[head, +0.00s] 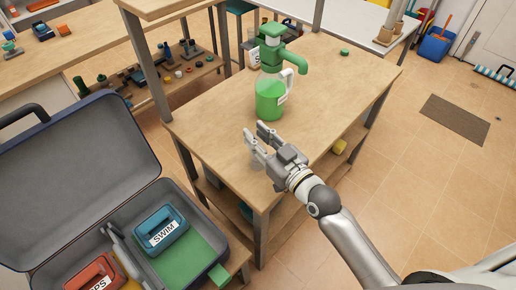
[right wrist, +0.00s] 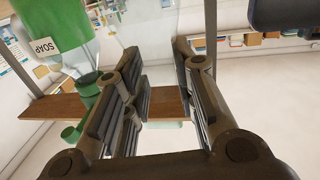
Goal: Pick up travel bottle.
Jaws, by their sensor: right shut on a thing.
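My right gripper (head: 254,146) is over the near left part of the wooden table. Its fingers are shut on a small, clear, see-through thing, which I take to be the travel bottle (head: 257,163); its outline is faint and partly hidden by the fingers. In the right wrist view the two fingers (right wrist: 160,100) stand apart with a gap between them, and the bottle is hard to make out there. A green pump dispenser (head: 269,98) with green liquid stands upright just beyond the gripper; its SOAP label (right wrist: 44,47) shows in the right wrist view. My left gripper is not in view.
A small green cap (head: 344,52) lies at the table's (head: 335,85) far side. An open suitcase (head: 75,160) at the lower left holds a blue SWIM pouch (head: 160,231) and a red pouch (head: 95,272). The table's right half is clear. A mat (head: 455,119) lies on the floor.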

